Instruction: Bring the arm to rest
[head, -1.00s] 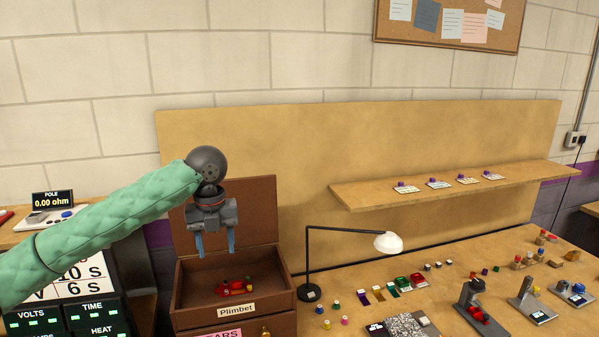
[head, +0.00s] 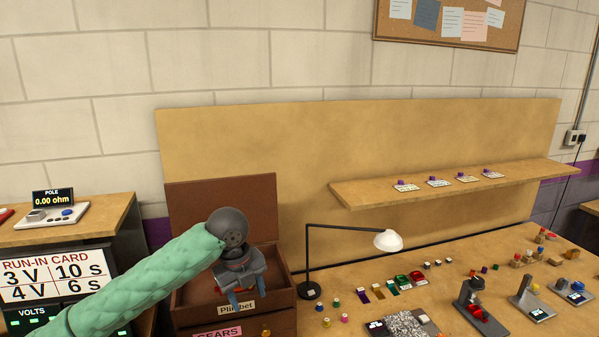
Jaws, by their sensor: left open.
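My left arm, in a green quilted sleeve, comes in from the lower left. My left gripper (head: 241,297) points down over the front of the open wooden box labelled Plimbet (head: 284,280). Its two blue fingers are apart, and I see nothing held between them. The red item inside the box (head: 217,290) is mostly hidden behind the gripper, so only a bit of red shows. My right gripper is not in view.
A black desk lamp (head: 308,255) with a white shade stands right of the box. Small coloured parts and grey fixtures (head: 473,293) cover the bench to the right. A shelf (head: 450,190) runs along the back panel. A run-in card (head: 52,275) stands at left.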

